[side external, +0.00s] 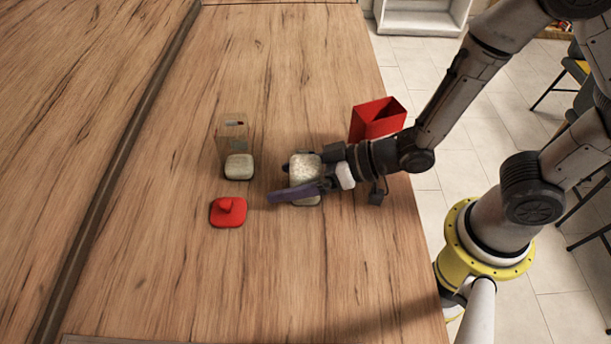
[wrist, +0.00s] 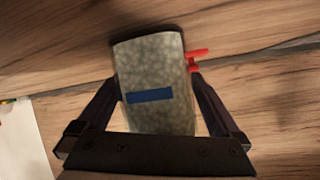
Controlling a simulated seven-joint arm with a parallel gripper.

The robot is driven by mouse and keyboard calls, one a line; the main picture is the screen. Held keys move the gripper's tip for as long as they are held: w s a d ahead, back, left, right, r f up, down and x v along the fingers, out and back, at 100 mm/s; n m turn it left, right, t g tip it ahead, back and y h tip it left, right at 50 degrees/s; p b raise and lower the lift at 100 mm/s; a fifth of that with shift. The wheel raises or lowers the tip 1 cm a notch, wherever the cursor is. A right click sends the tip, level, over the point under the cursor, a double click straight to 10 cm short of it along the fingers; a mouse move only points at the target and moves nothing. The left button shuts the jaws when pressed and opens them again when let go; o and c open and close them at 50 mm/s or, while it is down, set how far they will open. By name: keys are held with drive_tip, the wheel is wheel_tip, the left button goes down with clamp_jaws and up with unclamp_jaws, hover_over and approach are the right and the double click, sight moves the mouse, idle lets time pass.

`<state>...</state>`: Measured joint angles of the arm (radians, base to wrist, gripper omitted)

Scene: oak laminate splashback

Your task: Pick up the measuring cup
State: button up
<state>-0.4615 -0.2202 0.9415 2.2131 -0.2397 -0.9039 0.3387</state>
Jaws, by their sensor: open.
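No thing here is plainly a measuring cup. A pale speckled container (side external: 305,168) stands near the table's right side, partly hidden by my gripper (side external: 280,182). In the wrist view the speckled container (wrist: 155,68) has a blue band and sits between the two dark fingers. My gripper is open, with one finger on each side of it; whether either finger touches it is unclear. A clear box-like vessel (side external: 231,132) stands to the left, with a small pale rounded block (side external: 239,167) at its near side.
A red lid-like piece with a knob (side external: 228,212) lies left of my fingertips. An open red bin (side external: 377,119) stands at the table's right edge, behind my gripper. The wooden table (side external: 150,270) is clear at the front and far left.

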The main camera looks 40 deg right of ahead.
clamp_jaws()
wheel_tip(320, 180, up, 10)
drive_tip(key=w+a+r+m+t+h, duration=0.2)
drive_tip(key=w+a+r+m+h, duration=0.15)
drive_tip(key=w+r, duration=0.8)
drive_tip(key=w+a+f+m+h, duration=0.1)
drive_tip(key=a+f+m, duration=0.1)
drive_tip(key=a, duration=0.3)
drive_tip(key=shift+w+a+m+t, duration=0.3)
drive_tip(key=shift+w+a+m, duration=0.05)
drive_tip(key=shift+m, duration=0.3)
idle(0.5)
